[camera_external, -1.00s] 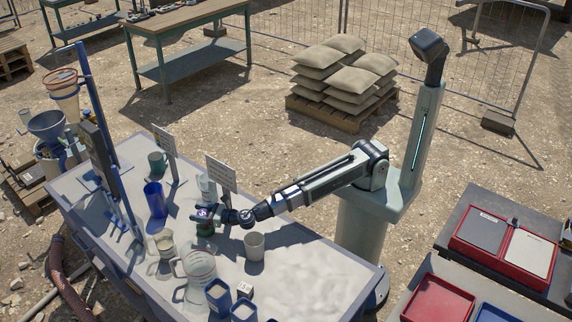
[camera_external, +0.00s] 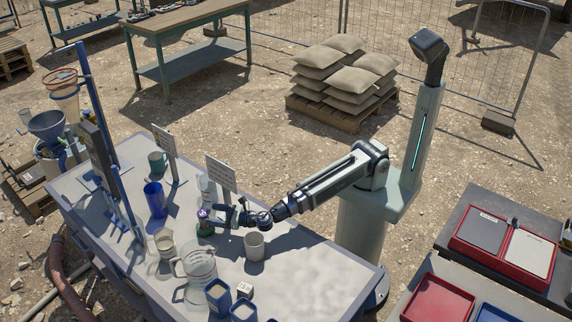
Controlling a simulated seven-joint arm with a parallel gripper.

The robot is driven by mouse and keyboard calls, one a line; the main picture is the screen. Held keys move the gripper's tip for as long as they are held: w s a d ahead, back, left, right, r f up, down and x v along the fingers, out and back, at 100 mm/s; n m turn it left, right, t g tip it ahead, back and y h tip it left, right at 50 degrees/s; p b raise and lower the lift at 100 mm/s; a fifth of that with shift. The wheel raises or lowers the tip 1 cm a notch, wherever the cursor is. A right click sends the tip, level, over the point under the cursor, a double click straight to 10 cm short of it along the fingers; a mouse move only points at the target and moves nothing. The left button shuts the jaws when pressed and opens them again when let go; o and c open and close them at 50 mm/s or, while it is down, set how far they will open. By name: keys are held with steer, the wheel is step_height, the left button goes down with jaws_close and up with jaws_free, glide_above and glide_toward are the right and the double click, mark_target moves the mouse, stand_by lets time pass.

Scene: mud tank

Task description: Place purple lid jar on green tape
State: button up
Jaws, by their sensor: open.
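The purple lid jar (camera_external: 203,214) is a small dark jar with a purple top, standing upright on the bench left of my gripper. A patch of green shows at its foot, apparently the green tape (camera_external: 206,233); the jar covers part of it, and I cannot tell how exactly the jar sits on it. My gripper (camera_external: 222,216) is open and empty, level with the jar and just to its right, with its fingers pointing left at it. A small gap seems to show between the fingertips and the jar.
A clear jug (camera_external: 199,267), a glass beaker (camera_external: 164,242) and a blue cup (camera_external: 155,200) stand around the jar. A sign (camera_external: 220,173) rises behind my gripper. The bench's right part (camera_external: 320,268) is clear.

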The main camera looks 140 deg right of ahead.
steer(key=v, duration=0.4)
steer(key=shift+s+a, duration=0.25)
steer(key=shift+a, duration=0.1)
